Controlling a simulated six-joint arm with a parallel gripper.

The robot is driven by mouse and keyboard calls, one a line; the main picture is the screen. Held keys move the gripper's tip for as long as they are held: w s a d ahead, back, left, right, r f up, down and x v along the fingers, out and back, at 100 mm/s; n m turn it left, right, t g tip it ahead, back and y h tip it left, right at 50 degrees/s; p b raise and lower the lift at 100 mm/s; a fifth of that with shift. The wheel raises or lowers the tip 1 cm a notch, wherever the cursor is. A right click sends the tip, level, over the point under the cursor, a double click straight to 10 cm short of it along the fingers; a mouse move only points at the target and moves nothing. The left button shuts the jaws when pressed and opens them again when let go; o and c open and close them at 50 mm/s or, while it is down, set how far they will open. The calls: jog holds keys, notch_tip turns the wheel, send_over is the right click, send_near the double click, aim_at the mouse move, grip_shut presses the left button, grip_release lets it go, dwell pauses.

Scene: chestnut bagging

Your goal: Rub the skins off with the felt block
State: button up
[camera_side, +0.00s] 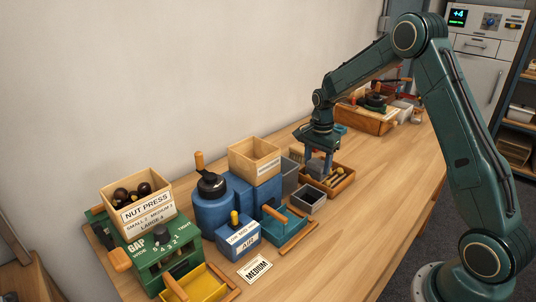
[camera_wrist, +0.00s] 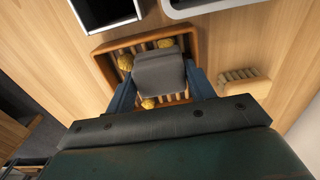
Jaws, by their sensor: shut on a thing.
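My gripper (camera_wrist: 162,88) is shut on a grey felt block (camera_wrist: 160,72) in the wrist view, with a blue finger on each side of it. The block is over a wooden slatted tray (camera_wrist: 187,43). Several yellowish nuts (camera_wrist: 125,61) show around the block, and others may be hidden under it. Whether the block touches them I cannot tell.
A small grey bin (camera_side: 308,199) stands in front of the tray. A brush (camera_wrist: 242,85) lies beside it. The green nut press (camera_side: 165,250) with dark chestnuts (camera_side: 133,193) and a blue machine (camera_side: 240,242) stand to the left. The bench front right (camera_side: 365,235) is clear.

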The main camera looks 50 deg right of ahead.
jog(key=shift+w, duration=0.45)
jog(key=shift+d, duration=1.55)
jog(key=shift+s, duration=2.35)
jog(key=shift+s+d, duration=0.3)
jog(key=shift+d, duration=1.25)
jog(key=shift+w+a, duration=0.1)
jog(key=shift+w, duration=2.6)
jog(key=a, duration=0.3)
jog(key=shift+s+a, duration=0.1)
jog(key=shift+a, duration=0.05)
jog(key=shift+s, duration=2.75)
jog(key=a, duration=0.3)
jog(key=shift+w, duration=0.15)
notch_tip(320, 180, up, 8)
jog(key=shift+d, duration=0.15)
